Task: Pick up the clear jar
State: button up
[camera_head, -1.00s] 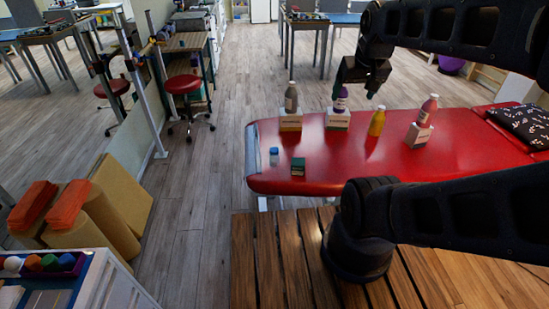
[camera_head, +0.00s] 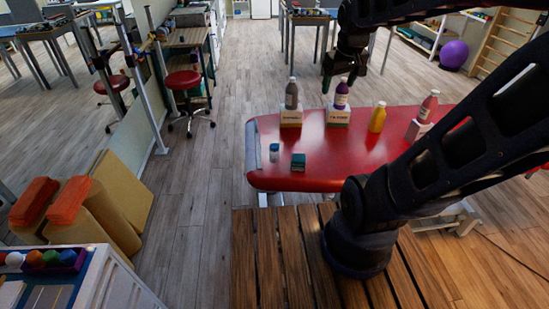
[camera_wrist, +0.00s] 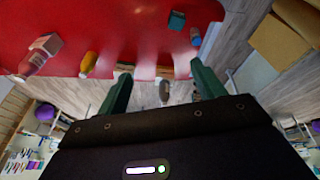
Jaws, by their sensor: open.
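A small clear jar with a blue lid (camera_head: 274,153) stands upright near the left end of the red treatment table (camera_head: 320,180). It also shows in the wrist view as a small blue shape (camera_wrist: 195,36) near the table edge. My gripper (camera_head: 338,84) is open and empty. It is above the far side of the table, to the right of and beyond the jar. In the wrist view my two green fingers (camera_wrist: 162,85) are spread apart, with a grey bottle (camera_wrist: 165,91) seen between them.
A small teal box (camera_head: 298,161) sits just right of the jar. The grey bottle and a purple bottle (camera_head: 341,96) stand on white boxes along the far edge. A yellow bottle (camera_head: 377,117) and a pink bottle (camera_head: 428,106) are further right.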

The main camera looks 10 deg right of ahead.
jog(key=w+a+f+n+g, duration=0.1)
jog(key=w+a+f+n, duration=0.4)
jog(key=w, duration=0.4)
jog(key=n+g, duration=0.3)
jog(key=n, duration=0.6)
send_over(275, 145)
jog(key=f, duration=2.6)
jog(key=shift+d, duration=0.3)
jog(key=shift+a+f+n, duration=0.15)
jog(key=shift+f+n, duration=0.15)
jog(key=shift+f, duration=0.35)
notch_tip(275, 145, down, 5)
jog(key=shift+f, duration=0.1)
jog(key=shift+s+a+f, duration=0.1)
jog(key=shift+a+f, duration=0.05)
jog(key=shift+f, duration=1.15)
jog(key=shift+s+a+f, duration=0.1)
jog(key=shift+a+f, duration=0.05)
jog(key=shift+f, duration=1.1)
jog(key=shift+c, duration=0.5)
jog(key=c, duration=1)
